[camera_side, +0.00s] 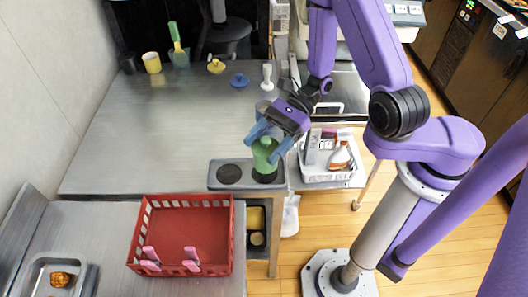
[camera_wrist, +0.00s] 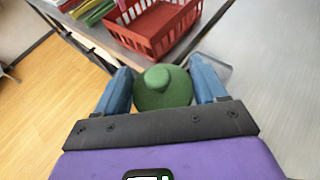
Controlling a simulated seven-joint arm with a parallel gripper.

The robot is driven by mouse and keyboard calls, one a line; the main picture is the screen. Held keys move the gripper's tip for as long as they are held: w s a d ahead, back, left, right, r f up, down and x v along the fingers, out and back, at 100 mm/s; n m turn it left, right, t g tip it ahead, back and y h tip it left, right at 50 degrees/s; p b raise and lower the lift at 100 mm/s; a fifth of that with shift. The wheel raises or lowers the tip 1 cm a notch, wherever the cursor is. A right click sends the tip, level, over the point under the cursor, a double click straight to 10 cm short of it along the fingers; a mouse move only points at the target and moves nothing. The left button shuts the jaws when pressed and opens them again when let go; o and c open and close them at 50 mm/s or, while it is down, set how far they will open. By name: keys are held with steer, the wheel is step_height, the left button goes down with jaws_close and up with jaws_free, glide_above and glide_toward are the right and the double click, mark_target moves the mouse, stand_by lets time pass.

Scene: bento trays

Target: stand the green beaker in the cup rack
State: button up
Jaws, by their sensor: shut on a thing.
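The green beaker (camera_side: 264,155) is upright between the blue fingers of my gripper (camera_side: 268,143), which is shut on it. In the wrist view the beaker (camera_wrist: 163,92) shows from above, round with a knob-like top, between the two fingers (camera_wrist: 165,88). The cup rack looks like the grey block (camera_side: 247,176) with two dark round wells at the table's front edge. The beaker is over the right well, its bottom close to it. I cannot tell if it is in the well or just above. The left well (camera_side: 229,174) is empty.
A red basket (camera_side: 180,199) with pink-handled things stands in front to the left. A white basket (camera_side: 326,177) with bottles is close on the right. A yellow cup (camera_side: 152,63) and other small items stand at the back. The middle of the table is clear.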

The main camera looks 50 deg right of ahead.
mark_target(257, 162)
steer(key=shift+w+a+f, duration=0.1)
steer(key=shift+w+f, duration=0.1)
steer(key=shift+f, duration=1.55)
steer(key=o, duration=1.4)
steer(key=shift+f, duration=0.1)
